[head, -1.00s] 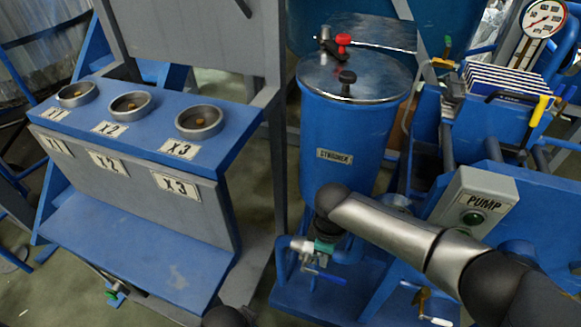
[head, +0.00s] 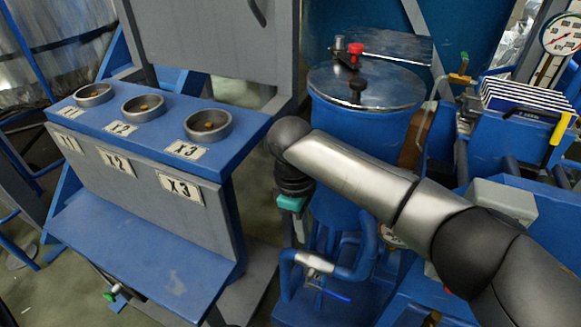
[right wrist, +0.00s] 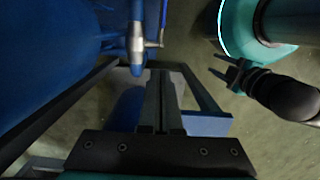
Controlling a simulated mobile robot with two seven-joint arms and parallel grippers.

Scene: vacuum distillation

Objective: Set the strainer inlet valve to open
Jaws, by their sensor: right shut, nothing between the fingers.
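The blue strainer vessel (head: 338,115) stands at the centre of the head view, partly hidden by my right arm. Below it, a silver valve body (head: 314,263) sits in a blue pipe. Its blue lever (head: 334,293) lies roughly along the valve body. The valve also shows in the right wrist view (right wrist: 137,45), just beyond the fingertips. My right gripper (head: 301,235) points down above and slightly left of the valve, apart from it. Its fingers (right wrist: 161,75) are together and empty. My left gripper (right wrist: 220,66) shows at the right of the right wrist view, its fingers apart.
A blue stand with cups marked X1, X2 and X3 (head: 165,112) is close left of my right gripper. A grey pump box (head: 500,200) and blue frame are at right. A red handle (head: 355,48) is on the vessel lid. Bare floor shows between stand and vessel.

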